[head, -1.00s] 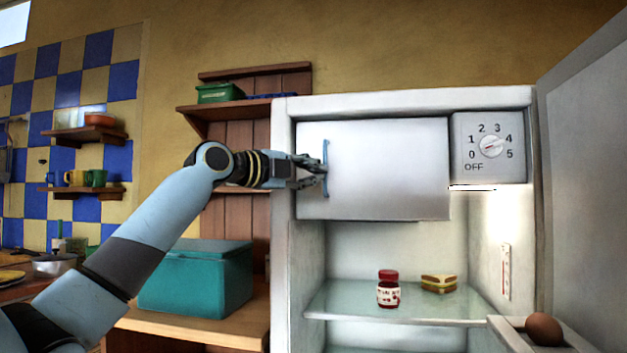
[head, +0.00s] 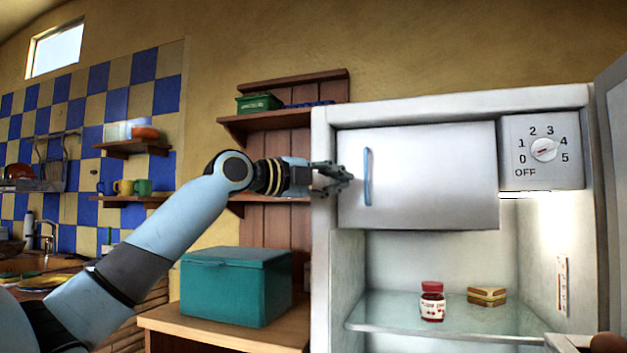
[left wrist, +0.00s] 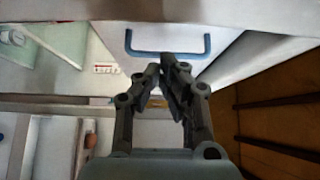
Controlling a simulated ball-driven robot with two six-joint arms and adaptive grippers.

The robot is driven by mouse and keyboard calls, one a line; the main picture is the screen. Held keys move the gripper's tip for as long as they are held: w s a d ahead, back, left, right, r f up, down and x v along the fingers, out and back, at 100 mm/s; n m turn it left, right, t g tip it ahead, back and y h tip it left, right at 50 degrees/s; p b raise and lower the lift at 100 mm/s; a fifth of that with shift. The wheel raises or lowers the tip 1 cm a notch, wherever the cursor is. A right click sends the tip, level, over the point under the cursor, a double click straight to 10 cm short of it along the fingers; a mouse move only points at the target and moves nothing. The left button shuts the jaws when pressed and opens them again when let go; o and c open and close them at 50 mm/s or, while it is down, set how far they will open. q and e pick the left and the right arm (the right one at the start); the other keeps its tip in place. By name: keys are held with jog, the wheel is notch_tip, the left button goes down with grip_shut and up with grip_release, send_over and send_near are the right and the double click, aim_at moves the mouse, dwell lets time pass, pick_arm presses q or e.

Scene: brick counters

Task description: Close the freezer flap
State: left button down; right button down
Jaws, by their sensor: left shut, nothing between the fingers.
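The white freezer flap (head: 430,176) covers the compartment at the top left of the open fridge and looks shut in its frame. Its blue handle (head: 368,177) stands upright near the flap's left edge. My left gripper (head: 346,178) is shut and empty, just left of the handle, with a small gap between them. In the left wrist view the fingertips (left wrist: 168,62) meet just short of the blue handle (left wrist: 168,53). My right gripper is not in view.
The fridge's door (head: 610,130) stands open at the right. A jam jar (head: 432,302) and a sandwich (head: 487,296) are on the glass shelf. A dial panel (head: 541,152) is right of the flap. A teal box (head: 236,287) stands on the left counter.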

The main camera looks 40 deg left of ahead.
pick_arm(q)
jog(key=v, duration=0.7)
jog(key=shift+s, duration=0.4)
